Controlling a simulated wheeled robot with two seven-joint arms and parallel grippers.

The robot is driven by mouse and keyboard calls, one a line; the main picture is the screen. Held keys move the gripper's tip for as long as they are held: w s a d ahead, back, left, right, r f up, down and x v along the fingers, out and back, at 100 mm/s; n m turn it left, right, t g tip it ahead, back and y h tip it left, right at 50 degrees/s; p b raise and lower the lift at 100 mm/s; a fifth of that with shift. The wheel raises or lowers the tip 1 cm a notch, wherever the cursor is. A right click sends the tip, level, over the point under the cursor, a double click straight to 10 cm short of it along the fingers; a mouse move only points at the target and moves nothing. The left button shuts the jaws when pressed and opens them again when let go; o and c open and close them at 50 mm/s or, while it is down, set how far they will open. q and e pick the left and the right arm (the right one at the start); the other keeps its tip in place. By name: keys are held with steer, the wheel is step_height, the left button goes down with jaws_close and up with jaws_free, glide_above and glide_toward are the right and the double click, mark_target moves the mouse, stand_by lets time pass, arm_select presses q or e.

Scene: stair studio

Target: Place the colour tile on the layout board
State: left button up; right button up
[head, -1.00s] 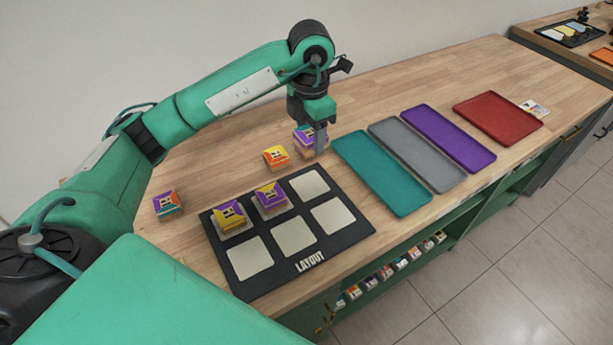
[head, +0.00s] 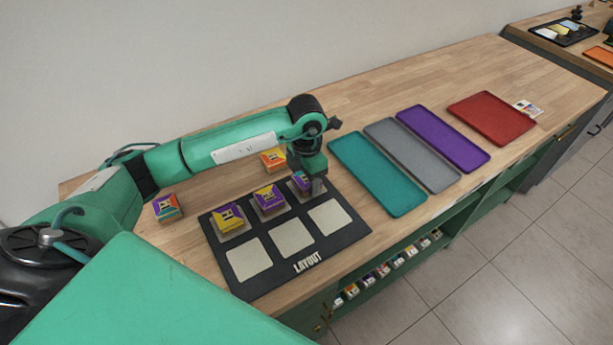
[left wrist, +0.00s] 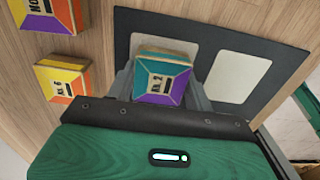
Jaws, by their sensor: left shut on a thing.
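The layout board (head: 345,252) is black with pale squares and lies on the bench. Two colour tiles, one yellow and purple (head: 230,219) and one mostly purple (head: 268,198), sit on its back row. My right gripper is out of view.
Loose tiles lie on the bench: an orange and yellow one (head: 272,159) behind the board and a purple and orange one (head: 168,207) at left. Teal (head: 377,174), grey (head: 411,153), purple (head: 443,138) and red (head: 491,117) trays lie empty to the right.

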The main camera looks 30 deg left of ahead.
arm_select(q)
steer(key=shift+f, duration=0.1)
steer(key=o, duration=1)
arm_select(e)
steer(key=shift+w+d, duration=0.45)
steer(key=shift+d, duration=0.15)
arm_select(q)
steer(key=shift+r, duration=0.3)
step_height(320, 180, up, 5)
steer(key=shift+f+b, duration=0.1)
steer(key=shift+b, duration=0.45)
steer(key=shift+r+b, duration=0.4)
steer(key=shift+r, duration=3.05)
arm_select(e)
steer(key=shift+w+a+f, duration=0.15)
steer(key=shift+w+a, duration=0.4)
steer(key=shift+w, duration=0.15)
